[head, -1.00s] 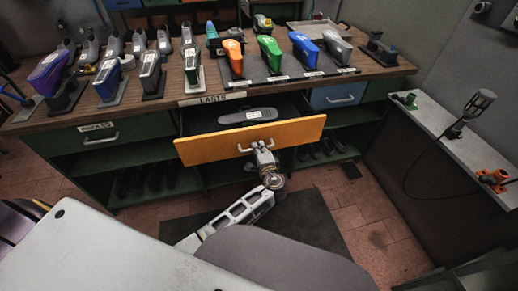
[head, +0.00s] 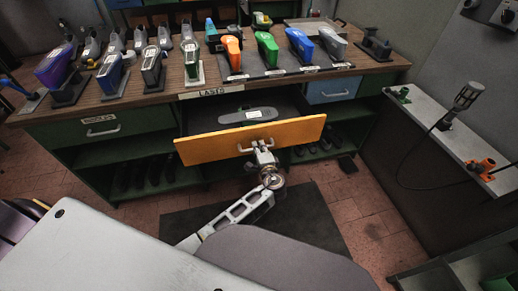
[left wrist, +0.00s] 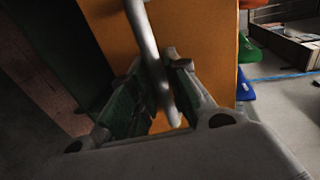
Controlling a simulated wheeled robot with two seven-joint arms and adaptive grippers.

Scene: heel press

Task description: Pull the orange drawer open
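The orange drawer (head: 220,145) stands pulled out from the green workbench, and its open inside shows behind the front. A dark grey sole-shaped item with a white label (head: 248,115) lies in it. The drawer's metal handle (left wrist: 150,50) crosses between the fingers of my left gripper (left wrist: 158,88) in the left wrist view. The fingers look closed around the bar. In the head view my left gripper (head: 263,152) is at the handle, in the middle of the drawer front. My right gripper is in neither view.
The bench top (head: 150,108) carries several lasts and coloured shoe-shaped items. A side ledge (head: 440,135) with a lamp stands at right.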

